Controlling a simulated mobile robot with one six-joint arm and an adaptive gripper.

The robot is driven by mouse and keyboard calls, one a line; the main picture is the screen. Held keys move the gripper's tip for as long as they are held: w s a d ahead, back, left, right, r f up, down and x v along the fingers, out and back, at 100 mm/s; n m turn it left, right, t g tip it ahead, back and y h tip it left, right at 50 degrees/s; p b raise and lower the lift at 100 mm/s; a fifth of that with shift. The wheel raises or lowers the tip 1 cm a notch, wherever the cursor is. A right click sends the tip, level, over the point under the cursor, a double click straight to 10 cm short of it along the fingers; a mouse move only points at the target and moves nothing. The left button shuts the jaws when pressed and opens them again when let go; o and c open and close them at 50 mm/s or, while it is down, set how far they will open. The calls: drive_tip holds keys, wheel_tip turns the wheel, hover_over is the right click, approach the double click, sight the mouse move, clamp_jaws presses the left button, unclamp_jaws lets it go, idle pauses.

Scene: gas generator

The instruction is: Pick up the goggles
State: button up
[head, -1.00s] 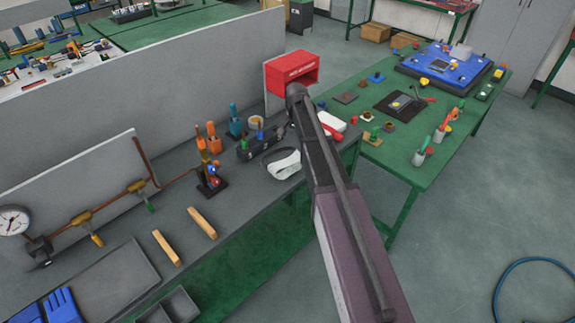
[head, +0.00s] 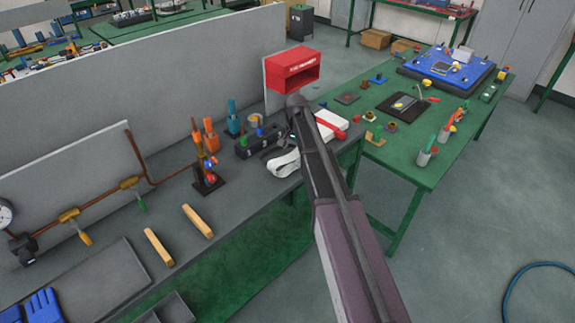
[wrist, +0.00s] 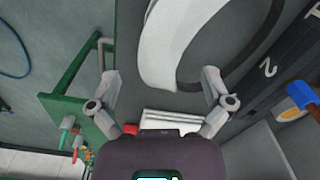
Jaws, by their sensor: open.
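The goggles (head: 285,163), white with a dark strap, lie on the grey bench just left of my arm in the head view. In the wrist view the goggles (wrist: 160,55) are large and close, a white curved band with the dark strap curling to the right. My gripper (wrist: 161,80) is open, its two fingers spread left and right below the goggles' near end in that picture. Nothing is between the fingertips except the end of the goggles and bench surface; I cannot tell whether they touch. In the head view my arm hides most of the gripper.
A red open box (head: 292,70) stands behind my arm. A black case (head: 250,145) lies beside the goggles, with orange-handled tools (head: 210,138) further left. A white and red item (head: 331,122) lies right of my arm. A green table (head: 425,170) stands at the right.

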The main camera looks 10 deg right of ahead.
sight(294, 161)
drive_tip(key=shift+f, duration=0.35)
drive_tip(key=shift+f+b, duration=2.55)
drive_tip(key=shift+b, duration=0.15)
drive_tip(key=c, duration=1.2)
